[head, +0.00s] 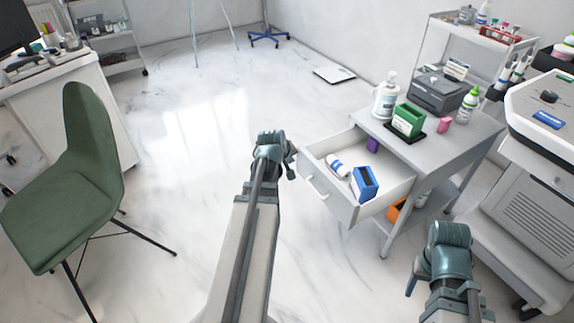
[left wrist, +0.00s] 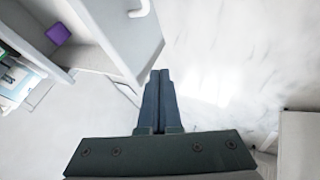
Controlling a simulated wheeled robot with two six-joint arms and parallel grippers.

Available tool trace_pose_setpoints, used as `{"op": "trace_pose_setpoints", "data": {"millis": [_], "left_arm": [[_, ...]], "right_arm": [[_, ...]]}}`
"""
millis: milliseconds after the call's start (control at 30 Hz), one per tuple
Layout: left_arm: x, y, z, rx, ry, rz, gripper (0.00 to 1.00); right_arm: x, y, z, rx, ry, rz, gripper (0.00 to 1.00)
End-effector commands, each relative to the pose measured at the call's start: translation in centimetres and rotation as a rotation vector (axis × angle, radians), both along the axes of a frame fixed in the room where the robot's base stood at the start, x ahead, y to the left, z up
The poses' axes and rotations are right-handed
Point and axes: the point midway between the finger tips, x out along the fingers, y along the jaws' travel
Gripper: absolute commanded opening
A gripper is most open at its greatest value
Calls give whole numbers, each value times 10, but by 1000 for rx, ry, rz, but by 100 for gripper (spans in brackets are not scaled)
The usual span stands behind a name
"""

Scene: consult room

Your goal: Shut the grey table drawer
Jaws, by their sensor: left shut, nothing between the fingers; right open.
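The grey table drawer (head: 326,196) is pulled out from the grey table (head: 455,143), its front and handle (head: 316,188) facing left. Inside are a blue box (head: 364,184), a white bottle (head: 338,166) and a purple box (head: 373,145). My left gripper (head: 291,173) is shut and empty, just left of the drawer's far front corner. In the left wrist view its closed fingers (left wrist: 160,75) point toward the drawer front (left wrist: 128,38); contact cannot be told. My right gripper (head: 411,285) is low, right of the drawer and in front of the table; its fingers are partly hidden.
On the table stand a pump bottle (head: 385,97), a green box (head: 408,120) and a dark device (head: 437,92). A white machine (head: 535,150) stands right of the table. A green chair (head: 85,180) is at left.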

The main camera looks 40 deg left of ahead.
Motion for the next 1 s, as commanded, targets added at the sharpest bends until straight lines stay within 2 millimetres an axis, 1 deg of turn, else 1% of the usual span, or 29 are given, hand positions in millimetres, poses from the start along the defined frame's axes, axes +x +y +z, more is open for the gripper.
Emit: {"op": "trace_pose_setpoints", "data": {"millis": [33,100,167,300,400,533,867,1000], "left_arm": [[7,3,-14,1,0,-1,0],[13,4,-21,1,0,-1,0],[23,-1,-13,-1,0,-3,0],[37,-8,-13,0,0,-2,0],[43,-11,-13,0,0,-2,0],[46,-13,-13,0,-1,0,0],[47,-13,-13,0,0,0,0],[52,-15,-13,-1,0,-2,0]], "right_arm": [[0,0,-13,-1,0,1,59],[0,0,-21,-2,-1,2,59],[0,0,-13,-1,-1,2,59],[0,0,-13,-2,-1,1,59],[0,0,-13,-2,-1,1,59],[0,0,-13,-1,0,1,59],[0,0,-13,-1,0,1,59],[0,0,-13,-1,0,1,59]]}}
